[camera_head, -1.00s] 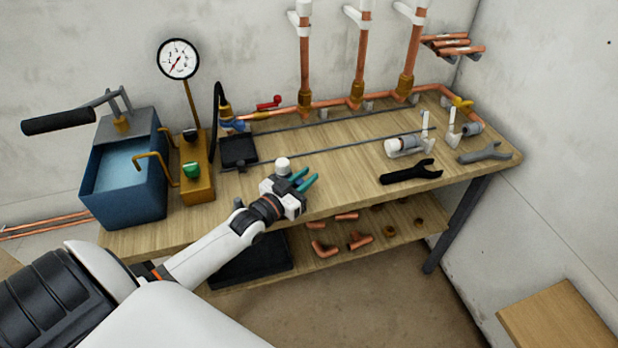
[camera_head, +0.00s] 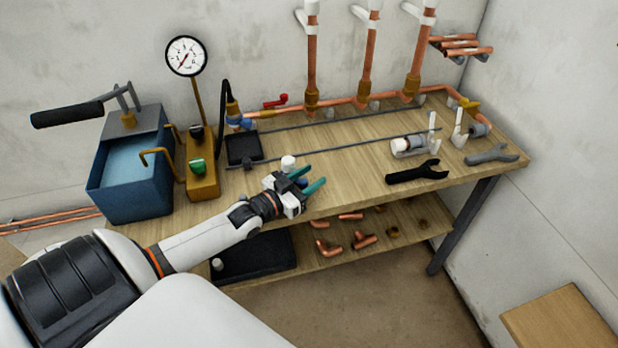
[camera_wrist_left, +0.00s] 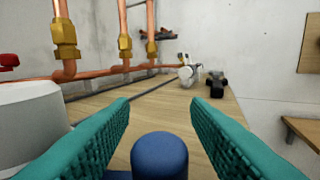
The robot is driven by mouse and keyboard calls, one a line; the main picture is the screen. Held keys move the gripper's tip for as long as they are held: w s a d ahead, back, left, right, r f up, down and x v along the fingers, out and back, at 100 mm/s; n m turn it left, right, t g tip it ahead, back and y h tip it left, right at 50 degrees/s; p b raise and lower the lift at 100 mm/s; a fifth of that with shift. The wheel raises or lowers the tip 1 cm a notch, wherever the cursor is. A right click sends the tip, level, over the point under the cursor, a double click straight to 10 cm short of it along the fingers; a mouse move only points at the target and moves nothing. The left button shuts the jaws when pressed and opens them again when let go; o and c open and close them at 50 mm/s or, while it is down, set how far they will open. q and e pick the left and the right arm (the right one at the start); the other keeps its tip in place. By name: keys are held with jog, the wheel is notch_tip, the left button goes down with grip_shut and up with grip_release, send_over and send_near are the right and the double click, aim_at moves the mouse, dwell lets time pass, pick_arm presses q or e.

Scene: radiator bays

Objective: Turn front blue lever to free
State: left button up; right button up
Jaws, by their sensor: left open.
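The blue lever (camera_wrist_left: 160,155) shows as a rounded blue end at the bottom middle of the left wrist view. A small blue patch of it (camera_head: 301,183) shows between the fingers in the head view. My left gripper (camera_head: 318,175) is open at the bench's front edge. Its two teal fingers (camera_wrist_left: 160,125) stand either side of the blue end, with gaps. The rest of the lever is hidden by the gripper. A white cap (camera_head: 288,162) stands just behind the gripper; it is at the left in the wrist view (camera_wrist_left: 30,115). My right gripper is not in view.
A blue tank with a pump handle (camera_head: 128,180), a brass block with a green knob (camera_head: 197,167) and a gauge (camera_head: 186,56) stand left. Copper risers (camera_head: 312,55) and a red lever (camera_head: 275,101) are behind. Bare wood lies between.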

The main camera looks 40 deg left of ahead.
pick_arm(q)
notch_tip(320, 180, up, 10)
dwell(0.5)
jog(key=shift+p, duration=0.3)
